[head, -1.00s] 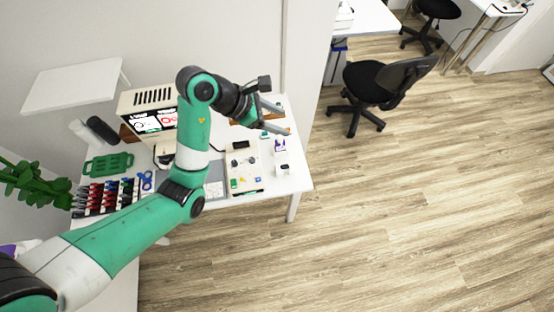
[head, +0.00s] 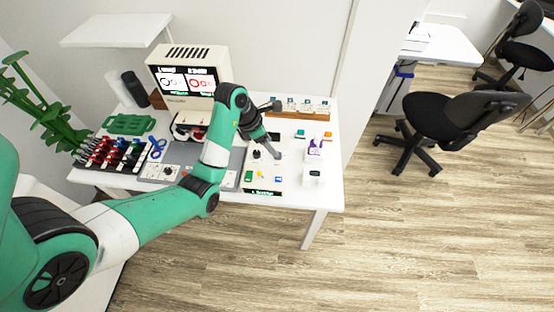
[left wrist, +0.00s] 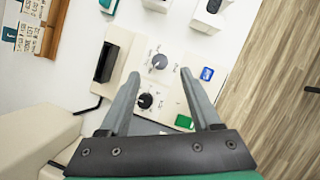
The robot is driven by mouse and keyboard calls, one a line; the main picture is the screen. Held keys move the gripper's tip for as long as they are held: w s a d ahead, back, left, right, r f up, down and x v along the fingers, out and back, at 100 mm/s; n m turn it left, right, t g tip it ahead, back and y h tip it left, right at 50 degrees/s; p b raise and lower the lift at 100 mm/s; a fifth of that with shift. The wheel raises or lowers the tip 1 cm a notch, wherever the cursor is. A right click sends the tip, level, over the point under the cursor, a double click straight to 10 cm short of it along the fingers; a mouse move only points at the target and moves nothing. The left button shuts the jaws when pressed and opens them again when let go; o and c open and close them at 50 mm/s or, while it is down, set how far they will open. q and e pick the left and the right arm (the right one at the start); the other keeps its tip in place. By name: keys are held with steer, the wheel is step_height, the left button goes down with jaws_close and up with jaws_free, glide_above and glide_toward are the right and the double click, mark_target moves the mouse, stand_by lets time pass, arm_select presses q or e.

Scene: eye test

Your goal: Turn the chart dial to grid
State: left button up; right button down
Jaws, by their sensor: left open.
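The beige control box (head: 250,178) stands on the white table. In the left wrist view it carries a grey dial (left wrist: 160,61) and a black dial (left wrist: 146,101), with small printed marks around them. The marks are too small to read, so I cannot tell which is the chart dial or where it points. My left gripper (head: 270,151) is open and points down at the box. In the left wrist view its fingers (left wrist: 158,74) stand apart on either side of the grey dial, with nothing held. The right gripper is not in view.
The box also has a blue button (left wrist: 207,74), a green button (left wrist: 184,121) and a dark slot (left wrist: 105,62). A monitor (head: 188,55) with two panels stands behind. Small bottles and holders (head: 314,148) stand right of the box. A labelled rack (head: 300,113) is at the back.

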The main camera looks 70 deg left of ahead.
arm_select(q)
steer(key=b+x, duration=0.2)
steer(key=x, duration=0.3)
steer(key=shift+f, duration=0.2)
steer(key=shift+w+f, duration=0.2)
steer(key=shift+f, duration=0.2)
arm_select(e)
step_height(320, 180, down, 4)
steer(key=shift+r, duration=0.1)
arm_select(q)
jaws_close()
